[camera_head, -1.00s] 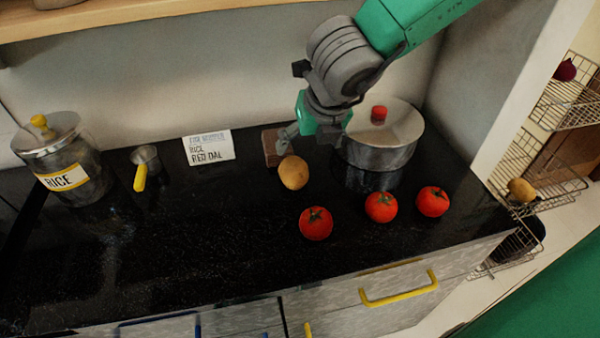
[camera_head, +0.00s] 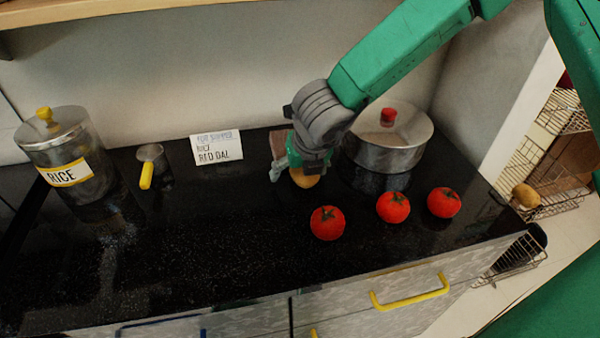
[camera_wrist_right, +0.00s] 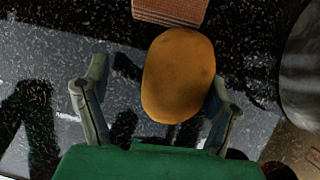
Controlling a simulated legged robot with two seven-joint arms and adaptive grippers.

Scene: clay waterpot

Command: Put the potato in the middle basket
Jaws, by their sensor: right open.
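The potato (camera_head: 305,180) lies on the black counter, partly hidden under my right gripper (camera_head: 289,175) in the head view. In the right wrist view the yellow-brown potato (camera_wrist_right: 179,76) lies ahead of my right gripper (camera_wrist_right: 158,100). The gripper is open, with the potato's near end between its fingers, closer to the right-hand finger. The wire basket rack stands at the far right. Its middle basket (camera_head: 560,208) is partly in view and has another potato (camera_head: 524,195) in it. My left gripper is not in view.
Tomatoes (camera_head: 327,223) lie in front of the potato. A steel pot (camera_head: 390,150) stands to its right, and a brown block (camera_wrist_right: 170,10) lies just beyond it. A rice jar (camera_head: 70,165), a measuring cup (camera_head: 152,160) and a note card (camera_head: 216,147) stand at left. The front-left counter is clear.

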